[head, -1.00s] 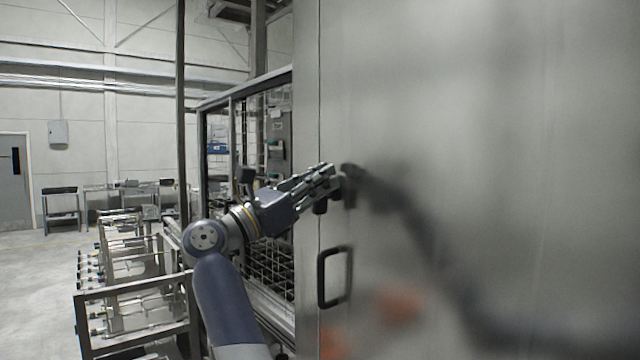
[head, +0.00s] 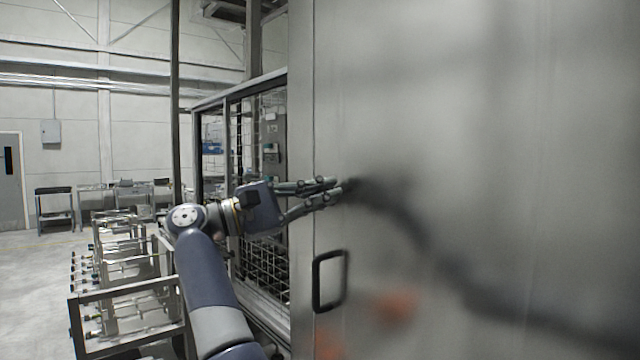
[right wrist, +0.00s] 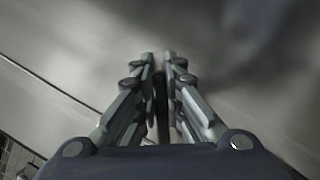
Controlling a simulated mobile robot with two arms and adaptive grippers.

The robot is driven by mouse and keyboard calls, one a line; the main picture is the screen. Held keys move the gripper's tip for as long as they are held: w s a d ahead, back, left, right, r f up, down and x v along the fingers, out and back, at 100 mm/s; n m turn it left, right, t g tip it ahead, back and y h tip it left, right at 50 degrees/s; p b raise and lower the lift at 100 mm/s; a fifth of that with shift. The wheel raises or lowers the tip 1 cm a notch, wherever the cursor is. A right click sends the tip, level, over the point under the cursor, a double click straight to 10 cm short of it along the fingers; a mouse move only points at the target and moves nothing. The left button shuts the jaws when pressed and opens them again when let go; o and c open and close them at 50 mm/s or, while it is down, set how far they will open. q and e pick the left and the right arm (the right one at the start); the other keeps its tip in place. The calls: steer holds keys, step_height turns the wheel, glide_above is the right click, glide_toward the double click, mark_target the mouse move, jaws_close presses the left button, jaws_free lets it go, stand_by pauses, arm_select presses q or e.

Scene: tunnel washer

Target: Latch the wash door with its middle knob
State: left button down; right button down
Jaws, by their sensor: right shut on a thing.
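The wash door (head: 450,120) is a large brushed steel panel filling the right of the head view. It stands flush along its left seam. My right gripper (head: 338,187) reaches its left part from the left, fingers nearly level. It is shut on the middle knob, a small dark piece mostly hidden by the fingers. In the right wrist view the fingers of my right gripper (right wrist: 160,58) are close together, with a dark bar-shaped part of the knob (right wrist: 161,92) between them. The knob's exact turn angle cannot be told. My left gripper is not in view.
A black pull handle (head: 330,280) sits on the door below the gripper. A wire-mesh guard frame (head: 262,270) stands left of the door. Metal racks (head: 125,290) stand at lower left. Open floor (head: 35,290) lies at the far left.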

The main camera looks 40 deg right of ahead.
steer(key=m, duration=0.1)
steer(key=m+y+p, duration=0.1)
steer(key=m, duration=0.1)
steer(key=shift+s+f, duration=0.15)
steer(key=shift+f, duration=0.05)
steer(key=shift+f+m+y+p, duration=0.3)
steer(key=shift+m+y+p, duration=0.15)
steer(key=shift+m, duration=0.5)
steer(key=shift+f+m+y+p, duration=0.35)
steer(key=shift+m+p, duration=0.2)
steer(key=shift+m, duration=0.4)
steer(key=c, duration=1.7)
jaws_free()
steer(key=shift+d, duration=0.1)
